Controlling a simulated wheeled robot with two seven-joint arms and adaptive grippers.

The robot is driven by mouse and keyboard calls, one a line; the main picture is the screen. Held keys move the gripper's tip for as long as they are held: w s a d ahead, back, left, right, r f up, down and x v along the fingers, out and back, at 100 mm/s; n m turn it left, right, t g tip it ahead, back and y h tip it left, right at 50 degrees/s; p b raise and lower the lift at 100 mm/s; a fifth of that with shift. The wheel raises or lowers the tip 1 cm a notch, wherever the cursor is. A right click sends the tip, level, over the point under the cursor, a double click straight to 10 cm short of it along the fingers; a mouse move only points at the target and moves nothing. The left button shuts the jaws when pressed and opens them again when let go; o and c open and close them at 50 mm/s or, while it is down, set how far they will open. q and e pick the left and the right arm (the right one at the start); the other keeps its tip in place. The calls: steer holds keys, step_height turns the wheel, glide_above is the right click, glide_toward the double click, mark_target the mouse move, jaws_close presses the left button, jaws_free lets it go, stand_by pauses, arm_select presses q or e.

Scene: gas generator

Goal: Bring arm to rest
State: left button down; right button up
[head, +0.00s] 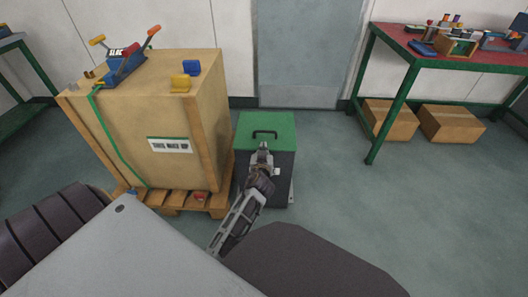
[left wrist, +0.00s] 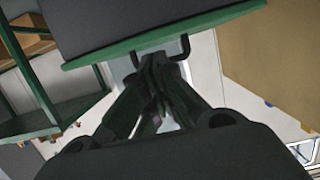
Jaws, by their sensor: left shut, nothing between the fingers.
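My left gripper (head: 263,148) is shut and empty. In the head view it shows over the front part of the green lid of a dark grey box (head: 265,172), just below the lid's black handle (head: 265,132). In the left wrist view, the shut fingers (left wrist: 155,60) point at the green lid edge (left wrist: 110,58) and the dark handle (left wrist: 184,47). I cannot tell whether the fingers touch the handle. My right gripper is not in view.
A red-topped workbench (head: 480,62) with cartons (head: 450,124) beneath stands at right.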

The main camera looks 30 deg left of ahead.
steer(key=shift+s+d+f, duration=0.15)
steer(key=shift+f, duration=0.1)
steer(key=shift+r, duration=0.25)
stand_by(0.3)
